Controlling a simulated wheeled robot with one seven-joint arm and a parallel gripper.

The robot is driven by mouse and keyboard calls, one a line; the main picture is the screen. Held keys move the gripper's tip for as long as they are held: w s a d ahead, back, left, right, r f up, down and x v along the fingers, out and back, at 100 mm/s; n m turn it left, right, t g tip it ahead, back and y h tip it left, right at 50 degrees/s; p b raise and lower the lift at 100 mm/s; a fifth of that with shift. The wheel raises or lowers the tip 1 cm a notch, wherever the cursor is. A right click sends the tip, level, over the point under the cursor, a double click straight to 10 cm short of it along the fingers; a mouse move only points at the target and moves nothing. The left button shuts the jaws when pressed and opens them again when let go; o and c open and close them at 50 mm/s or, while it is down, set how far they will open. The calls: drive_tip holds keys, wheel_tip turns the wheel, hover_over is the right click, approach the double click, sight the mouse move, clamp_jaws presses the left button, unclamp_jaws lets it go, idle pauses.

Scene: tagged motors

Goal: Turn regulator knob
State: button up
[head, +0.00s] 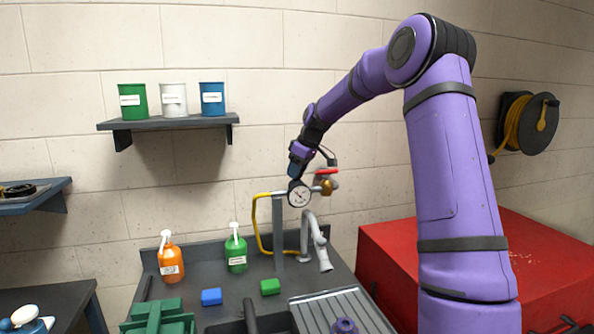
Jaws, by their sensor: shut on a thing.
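The regulator shows in the head view as a white round pressure gauge (299,194) on a grey post (278,232), with a brass fitting (326,187) to its right. My gripper (296,176) reaches down from above to just over the gauge. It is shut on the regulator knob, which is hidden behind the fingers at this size. A red lever handle (326,171) sits to the right of my gripper, apart from it. A yellow hose (257,228) curves down from the regulator on the left.
Below are a grey faucet (318,248), an orange bottle (171,262), a green bottle (236,252), a blue block (211,297) and a green block (270,287). A shelf (165,123) with three cans is upper left. A red cabinet (395,245) stands right, under a hose reel (530,122).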

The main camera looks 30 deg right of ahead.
idle(0.4)
drive_tip(key=o, duration=0.9)
drive_tip(key=shift+r, duration=0.1)
drive_tip(key=v, duration=1)
drive_tip(key=shift+d+r, duration=0.15)
drive_tip(key=shift+r, duration=0.15)
